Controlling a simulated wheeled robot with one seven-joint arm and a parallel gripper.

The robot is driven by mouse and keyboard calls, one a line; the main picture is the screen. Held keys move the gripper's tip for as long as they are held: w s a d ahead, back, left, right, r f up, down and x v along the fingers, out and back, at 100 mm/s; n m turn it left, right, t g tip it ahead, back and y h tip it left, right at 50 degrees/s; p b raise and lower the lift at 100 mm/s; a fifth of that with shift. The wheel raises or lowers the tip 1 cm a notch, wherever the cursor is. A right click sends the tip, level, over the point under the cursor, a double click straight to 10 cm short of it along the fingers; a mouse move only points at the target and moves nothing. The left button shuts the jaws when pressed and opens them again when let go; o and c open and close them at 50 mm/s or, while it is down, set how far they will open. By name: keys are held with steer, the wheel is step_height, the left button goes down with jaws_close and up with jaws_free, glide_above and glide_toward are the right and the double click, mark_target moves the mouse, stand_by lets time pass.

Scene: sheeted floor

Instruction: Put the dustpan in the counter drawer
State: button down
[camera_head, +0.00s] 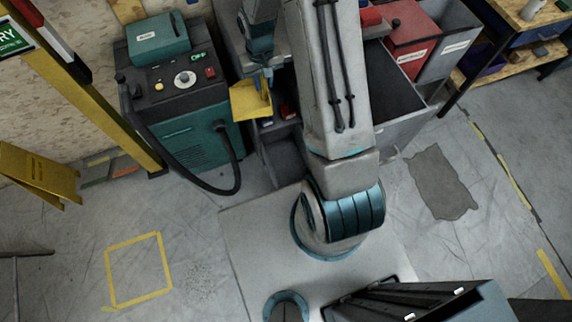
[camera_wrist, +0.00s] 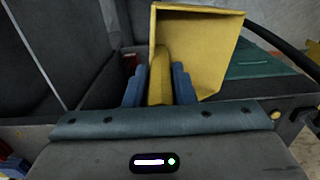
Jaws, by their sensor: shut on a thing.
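The yellow dustpan (camera_head: 251,101) hangs in the air beside the green machine, in front of the grey counter unit. In the wrist view, the dustpan (camera_wrist: 203,45) has its pan tilted, with its handle between the two blue fingers. My gripper (camera_head: 264,82) is shut on that handle; its fingers also show in the wrist view (camera_wrist: 160,80). A grey open-topped drawer or compartment (camera_head: 283,160) shows below the dustpan, partly hidden by my arm. A larger dark open compartment (camera_head: 408,128) lies right of my arm. I cannot tell which one is the counter drawer.
The green machine (camera_head: 185,100) with a black hose (camera_head: 215,190) stands close left of the dustpan. Red bins (camera_head: 410,40) and a workbench (camera_head: 520,50) stand at the back right. A yellow floor sign (camera_head: 38,175) is at left.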

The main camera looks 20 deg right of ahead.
steer(key=s+d+f+m+b, duration=0.2)
steer(key=d+f+b, duration=0.2)
steer(key=f+b, duration=1)
steer(key=s+d+f+m+b, duration=0.1)
steer(key=d+f+m+b, duration=0.25)
steer(key=f+b, duration=1.05)
steer(key=s+d+f+m+b, duration=0.2)
steer(key=d+f+b, duration=0.3)
steer(key=f+b, duration=0.9)
steer(key=shift+n, duration=0.25)
step_height(320, 180, down, 30)
steer(key=b, duration=0.8)
steer(key=shift+d+f+b, duration=0.1)
steer(key=shift+f+b, duration=0.15)
steer(key=shift+b, duration=0.05)
steer(key=shift+f, duration=0.15)
steer(key=c, duration=1.6)
jaws_free()
steer(key=shift+b, duration=0.3)
steer(key=o, duration=0.4)
